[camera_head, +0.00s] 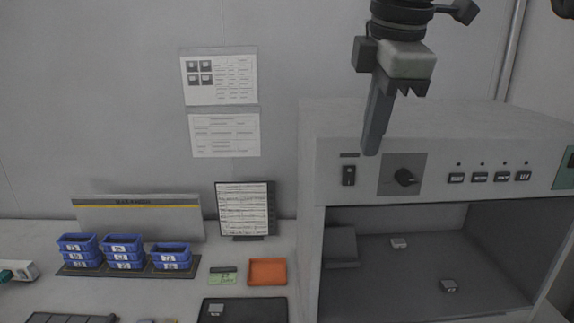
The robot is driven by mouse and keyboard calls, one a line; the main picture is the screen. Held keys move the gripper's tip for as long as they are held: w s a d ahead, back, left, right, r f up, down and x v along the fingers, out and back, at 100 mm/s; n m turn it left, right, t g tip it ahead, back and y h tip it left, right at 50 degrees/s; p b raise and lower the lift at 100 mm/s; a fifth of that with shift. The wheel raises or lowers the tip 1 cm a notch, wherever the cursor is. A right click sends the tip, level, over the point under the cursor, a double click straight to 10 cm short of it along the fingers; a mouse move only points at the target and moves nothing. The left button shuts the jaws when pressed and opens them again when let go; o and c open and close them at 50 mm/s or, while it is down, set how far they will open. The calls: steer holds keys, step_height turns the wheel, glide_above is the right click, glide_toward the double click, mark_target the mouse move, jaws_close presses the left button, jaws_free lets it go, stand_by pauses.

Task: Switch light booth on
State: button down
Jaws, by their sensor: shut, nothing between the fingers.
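The light booth (315,240) is a grey box with an open front on the right of the head view. Its top panel carries a black rocker switch (348,175) at the left, a black rotary knob (404,177) on a darker plate, and a row of labelled buttons (480,177) with small dots above them. The inside of the booth looks dim. My gripper (371,150) is shut and empty, pointing down in front of the top panel, between the rocker switch and the knob. I cannot tell whether it touches the panel.
Inside the booth lie two small parts (398,243) and a grey block at the left. On the bench at left stand blue bins (120,250), an orange tray (267,272), a black mat (260,310) and a document stand (245,208). Papers (220,80) hang on the wall.

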mark_target(353, 178)
steer(key=w+x, duration=0.1)
steer(key=x, duration=0.2)
steer(key=b+x, duration=0.1)
steer(key=x, duration=0.3)
steer(key=w+r+x, duration=0.1)
steer(key=x, duration=0.3)
steer(key=shift+w+f, duration=0.2)
steer(key=shift+w, duration=0.55)
steer(key=shift+w+f+t+b, duration=0.25)
steer(key=shift+f+b, duration=0.2)
steer(key=shift+b, duration=0.8)
steer(key=shift+r+p, duration=1.25)
steer(key=shift+p, duration=0.05)
steer(key=shift+s, duration=0.1)
